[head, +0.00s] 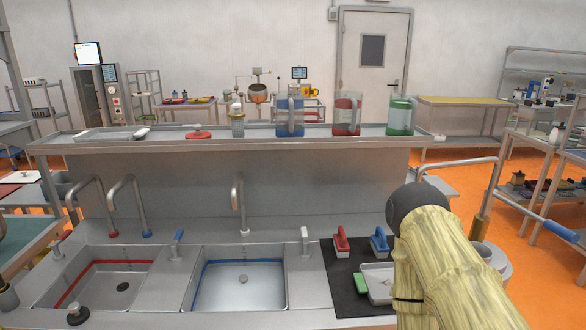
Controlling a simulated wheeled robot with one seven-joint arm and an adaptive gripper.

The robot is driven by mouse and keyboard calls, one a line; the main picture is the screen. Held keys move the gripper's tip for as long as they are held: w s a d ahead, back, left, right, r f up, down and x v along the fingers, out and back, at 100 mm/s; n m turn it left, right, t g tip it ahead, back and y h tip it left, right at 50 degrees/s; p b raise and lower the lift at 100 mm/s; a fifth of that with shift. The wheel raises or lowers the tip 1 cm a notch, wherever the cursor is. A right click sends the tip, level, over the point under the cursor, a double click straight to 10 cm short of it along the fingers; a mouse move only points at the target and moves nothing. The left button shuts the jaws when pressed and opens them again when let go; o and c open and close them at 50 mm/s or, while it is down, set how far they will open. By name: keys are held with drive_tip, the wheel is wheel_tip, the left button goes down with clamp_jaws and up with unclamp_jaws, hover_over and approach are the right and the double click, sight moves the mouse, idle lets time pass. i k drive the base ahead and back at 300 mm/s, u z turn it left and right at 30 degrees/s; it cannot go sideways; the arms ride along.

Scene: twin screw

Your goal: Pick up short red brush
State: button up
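A small red brush (341,240) with a raised handle stands at the back left of a black mat (345,290), right of the sinks. A similar blue brush (380,242) stands to its right. A flat red item with a grey top (198,133) lies on the raised shelf; I cannot tell whether it is a brush. My arm, in a pale yellow sleeve with a dark rounded joint, covers the right part of the mat. My gripper does not show, so its opening and contents are hidden.
A green item (361,284) and a metal tray (378,282) lie on the mat near my arm. Two sinks (240,278) with tall taps lie to the left. Blue, red and green jugs (347,115) stand on the raised shelf (105,145). A tall tap stands at the right.

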sight(342, 247)
drive_tip(key=z, duration=2.1)
drive_tip(key=k, duration=1.1)
drive_tip(key=u, duration=1.95)
drive_tip(key=i, duration=0.5)
drive_tip(key=u, duration=0.05)
